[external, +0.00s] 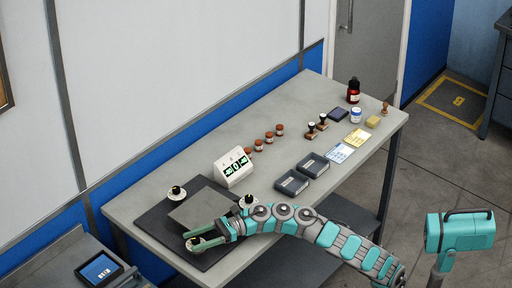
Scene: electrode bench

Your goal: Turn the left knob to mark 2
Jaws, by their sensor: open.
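A grey plate (197,209) lies on a black mat (152,222) at the near left end of the bench. A black knob on a white round dial (176,192) sits at the plate's far left side. A second black knob (249,200) stands at its right side. A third knob on a dial (194,243) is at the plate's near edge, partly hidden by my gripper. My gripper (201,244) is open, with its fingers low around or just over this near knob; I cannot tell if they touch it. The dial marks are too small to read.
A white display box (233,167) with green signs stands behind the plate. Two dark trays (292,182) (313,165) lie right of it. Several brown jars (270,138), stamps (322,122) and bottles (354,91) line the far side.

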